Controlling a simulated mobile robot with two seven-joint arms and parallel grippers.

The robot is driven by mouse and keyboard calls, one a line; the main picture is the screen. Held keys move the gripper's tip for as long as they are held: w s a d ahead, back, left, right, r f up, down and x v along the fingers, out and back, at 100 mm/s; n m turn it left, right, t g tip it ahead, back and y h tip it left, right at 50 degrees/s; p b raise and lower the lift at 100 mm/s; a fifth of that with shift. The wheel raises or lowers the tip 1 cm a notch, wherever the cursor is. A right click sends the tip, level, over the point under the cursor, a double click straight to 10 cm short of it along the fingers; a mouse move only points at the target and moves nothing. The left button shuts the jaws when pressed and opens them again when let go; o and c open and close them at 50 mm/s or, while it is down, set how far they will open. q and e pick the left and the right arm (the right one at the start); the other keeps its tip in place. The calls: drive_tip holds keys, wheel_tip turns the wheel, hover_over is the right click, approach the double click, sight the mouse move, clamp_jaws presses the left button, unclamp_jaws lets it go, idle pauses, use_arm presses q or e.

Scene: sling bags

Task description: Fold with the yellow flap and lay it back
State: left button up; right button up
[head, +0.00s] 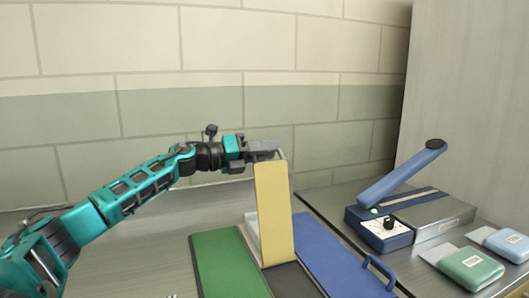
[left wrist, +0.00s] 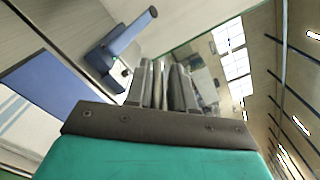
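The yellow flap (head: 273,215) of the folding board stands nearly upright in the head view. The board's green panel (head: 228,265) lies flat to its left and the blue panel (head: 335,255) flat to its right; the blue panel also shows in the left wrist view (left wrist: 45,85). A pale cloth (head: 251,232) shows partly behind the flap; pale striped cloth (left wrist: 14,112) is in the left wrist view. My right gripper is out of view.
A blue and grey sealer (head: 430,215) with its blue lever (head: 402,172) raised stands at the right. A green packet (head: 470,268) and a blue packet (head: 506,243) lie at the front right. A tiled wall stands behind; the table left of the board is clear.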

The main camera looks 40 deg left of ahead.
use_arm(q)
drive_tip(key=shift+o, duration=1.2)
drive_tip(key=shift+s+a+f+b, duration=0.2)
drive_tip(key=shift+s+a+b, duration=0.25)
drive_tip(key=shift+s, duration=0.2)
drive_tip(key=shift+s+a+b, duration=0.2)
drive_tip(key=shift+s+b, duration=0.25)
drive_tip(key=shift+s, duration=0.2)
drive_tip(key=v, duration=1)
drive_tip(key=shift+r+b, duration=0.25)
drive_tip(key=shift+b, duration=0.2)
